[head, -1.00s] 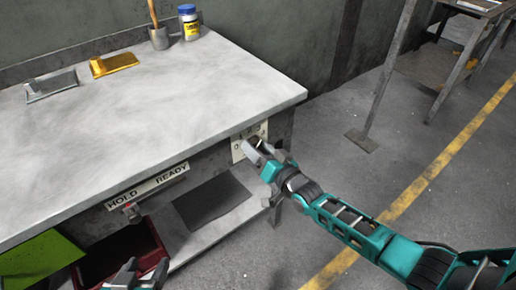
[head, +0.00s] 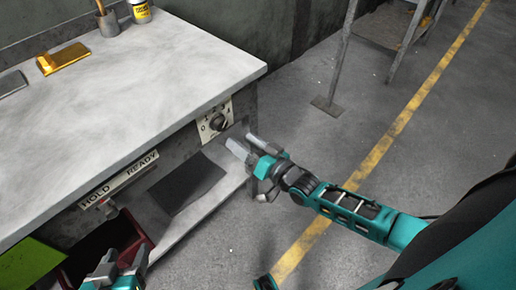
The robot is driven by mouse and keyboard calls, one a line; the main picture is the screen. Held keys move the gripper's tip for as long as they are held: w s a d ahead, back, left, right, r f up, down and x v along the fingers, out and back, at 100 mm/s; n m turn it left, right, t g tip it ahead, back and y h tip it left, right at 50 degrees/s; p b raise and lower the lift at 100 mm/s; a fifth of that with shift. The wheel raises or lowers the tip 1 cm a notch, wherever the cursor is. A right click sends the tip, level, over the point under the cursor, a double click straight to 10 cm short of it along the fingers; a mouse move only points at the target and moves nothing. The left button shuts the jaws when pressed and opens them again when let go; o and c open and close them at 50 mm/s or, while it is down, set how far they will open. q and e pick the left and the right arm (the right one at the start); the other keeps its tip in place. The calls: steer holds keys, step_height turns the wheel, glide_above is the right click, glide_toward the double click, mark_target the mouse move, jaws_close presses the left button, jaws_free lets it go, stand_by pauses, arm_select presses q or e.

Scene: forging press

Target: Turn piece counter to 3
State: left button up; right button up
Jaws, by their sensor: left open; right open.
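The piece counter is a dark round knob (head: 218,122) on a pale number plate (head: 209,126) on the bench's front, near its right corner. The figures 0 and 1 show on the plate; the others are small and unclear, and I cannot tell which figure the knob points to. My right gripper (head: 246,146) is open and empty, just right of and below the knob, apart from it in the picture. My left gripper (head: 113,272) is open at the bottom left edge, partly cut off, in front of the red bin.
The bench top (head: 150,80) carries a gold block (head: 62,58), a grey block (head: 10,83), a cup (head: 108,24) and a yellow-labelled jar (head: 141,12). A HOLD/READY slider (head: 120,180) is on the front. Below are a red bin (head: 136,234) and shelf (head: 205,212).

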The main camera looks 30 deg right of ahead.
arm_select(q)
steer(key=shift+s+a, duration=0.1)
steer(key=shift+a, duration=0.1)
arm_select(e)
steer(key=v, duration=0.5)
arm_select(q)
steer(key=shift+s+d, duration=0.1)
steer(key=shift+p, duration=0.3)
steer(key=shift+y, duration=0.5)
steer(key=a+r+p, duration=0.1)
steer(key=p, duration=0.1)
steer(key=a+r+p, duration=0.1)
steer(key=p, duration=0.2)
steer(key=s+r+p, duration=0.1)
steer(key=r+p, duration=0.1)
steer(key=shift+s+a, duration=0.1)
steer(key=shift+a, duration=0.3)
arm_select(e)
steer(key=s+a+r+n+g+h, duration=0.1)
steer(key=s+n+g+h, duration=0.1)
steer(key=s, duration=0.4)
steer(key=s+a+r+n+g+h, duration=0.1)
steer(key=s+r+n+g+h, duration=0.1)
steer(key=s+g, duration=0.2)
steer(key=shift+s+a+n, duration=0.3)
steer(key=shift+s, duration=0.7)
steer(key=shift+r, duration=0.1)
